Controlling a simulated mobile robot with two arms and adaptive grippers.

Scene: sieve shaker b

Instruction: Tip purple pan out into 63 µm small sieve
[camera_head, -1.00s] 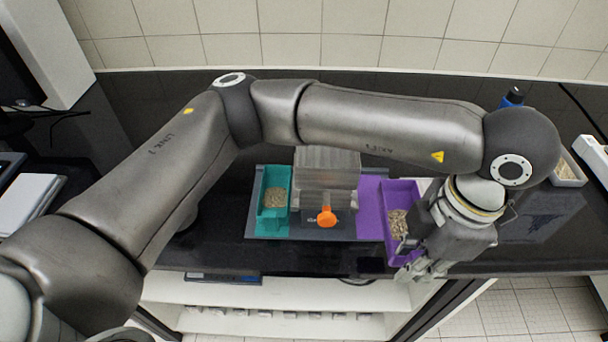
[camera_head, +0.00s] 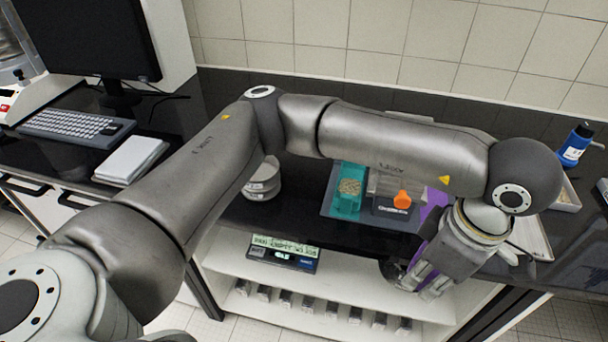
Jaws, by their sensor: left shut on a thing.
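My left gripper (camera_head: 422,282) is at the right, fingers pointing down in front of the counter's front edge. It is shut on the purple pan (camera_head: 414,257), of which only a sliver shows beside the fingers. The rest of the pan and its contents are hidden by the gripper. A stack of round metal sieves or pans (camera_head: 262,184) stands on the black counter behind my left arm, its top partly covered. I cannot read any mesh size, so I cannot tell whether the 63 µm sieve is in it. My right gripper is not in view.
A splitter with an orange knob (camera_head: 402,199) stands by a teal pan (camera_head: 348,188) of grains. A keyboard (camera_head: 75,127) and monitor are left; a blue bottle (camera_head: 575,146) is right.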

